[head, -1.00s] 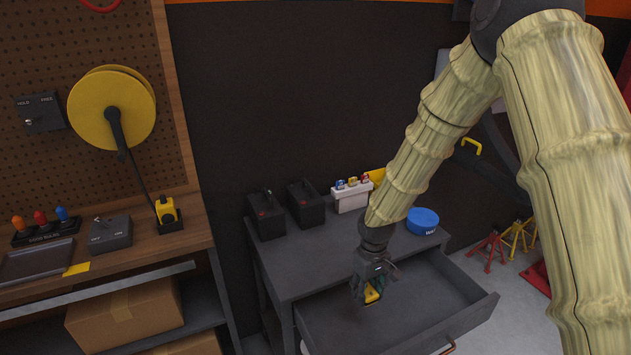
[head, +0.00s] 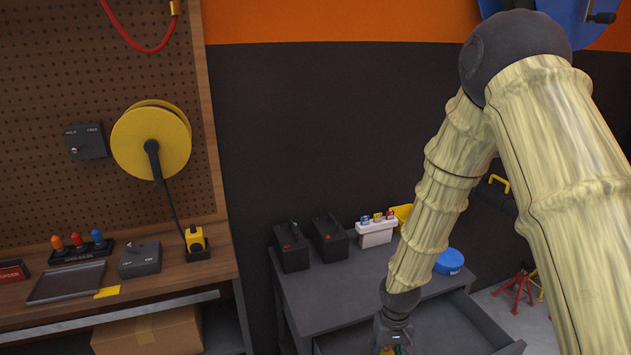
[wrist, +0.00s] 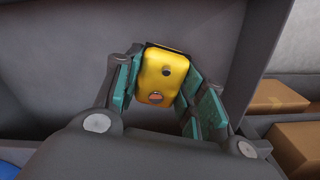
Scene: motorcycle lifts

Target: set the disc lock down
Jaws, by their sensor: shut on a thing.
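The yellow disc lock (wrist: 155,75) sits between the teal-padded fingers of my gripper (wrist: 160,88) in the wrist view. My gripper is shut on it, and a dark edge shows behind the lock's top. In the head view my gripper (head: 393,346) is at the bottom edge, over the open drawer (head: 455,328) of the grey cabinet, and the lock is mostly cut off there. I cannot tell whether the lock touches the drawer floor.
On the cabinet top (head: 335,285) stand two dark boxes (head: 292,247), a white holder with small bottles (head: 376,233) and a blue round tin (head: 449,261). A wooden workbench (head: 150,290) stands at left. Cardboard boxes (wrist: 275,97) show at right in the wrist view.

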